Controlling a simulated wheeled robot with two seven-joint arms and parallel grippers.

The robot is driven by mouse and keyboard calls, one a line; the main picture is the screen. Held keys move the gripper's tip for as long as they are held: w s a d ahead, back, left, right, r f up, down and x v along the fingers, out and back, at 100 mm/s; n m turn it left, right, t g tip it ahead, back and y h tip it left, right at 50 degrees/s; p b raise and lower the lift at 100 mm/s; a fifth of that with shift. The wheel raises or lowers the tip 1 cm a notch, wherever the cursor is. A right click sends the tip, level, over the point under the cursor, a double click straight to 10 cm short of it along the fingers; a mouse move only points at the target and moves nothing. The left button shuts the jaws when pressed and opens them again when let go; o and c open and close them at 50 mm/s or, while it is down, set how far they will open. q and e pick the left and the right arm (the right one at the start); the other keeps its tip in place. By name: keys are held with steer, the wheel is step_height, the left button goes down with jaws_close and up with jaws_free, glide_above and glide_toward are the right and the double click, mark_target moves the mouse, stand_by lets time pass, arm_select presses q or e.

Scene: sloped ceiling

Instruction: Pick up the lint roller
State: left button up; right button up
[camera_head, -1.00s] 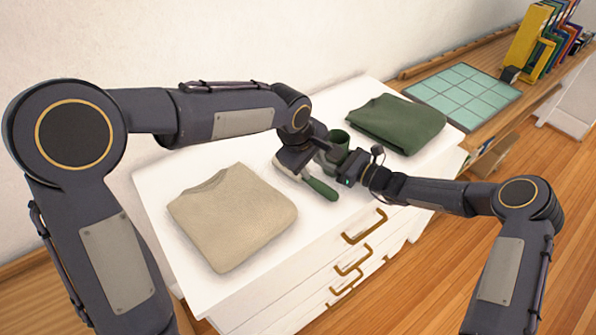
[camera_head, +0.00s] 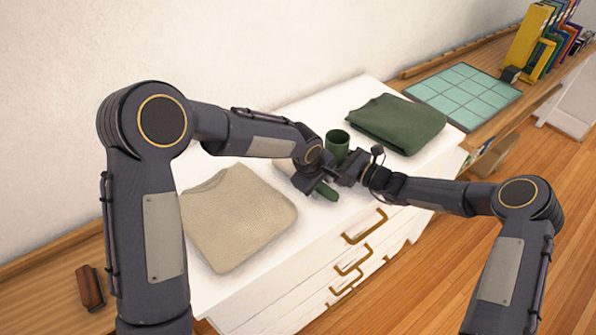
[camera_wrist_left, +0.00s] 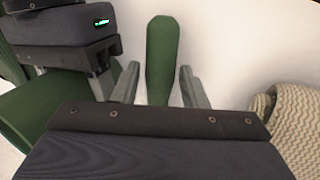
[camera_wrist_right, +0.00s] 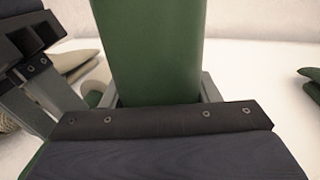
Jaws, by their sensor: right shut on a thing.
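The lint roller's green handle (camera_head: 327,191) lies on the white dresser top in front of the green cup (camera_head: 337,143). Its pale roller end is mostly hidden behind my left gripper (camera_head: 310,185). In the left wrist view, the green handle (camera_wrist_left: 162,55) stands between the two spread fingers, with a gap on each side. My left gripper is open around it. My right gripper (camera_head: 345,170) is shut on the green cup, which fills the space between its fingers in the right wrist view (camera_wrist_right: 150,50).
A folded beige sweater (camera_head: 235,220) lies at the left and a folded dark green one (camera_head: 397,122) at the back right. Both grippers are close together. A brown brush-like object (camera_head: 90,287) lies on the wooden surface at left. A teal tiled mat (camera_head: 465,95) lies far right.

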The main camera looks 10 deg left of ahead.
arm_select(q)
jaws_close()
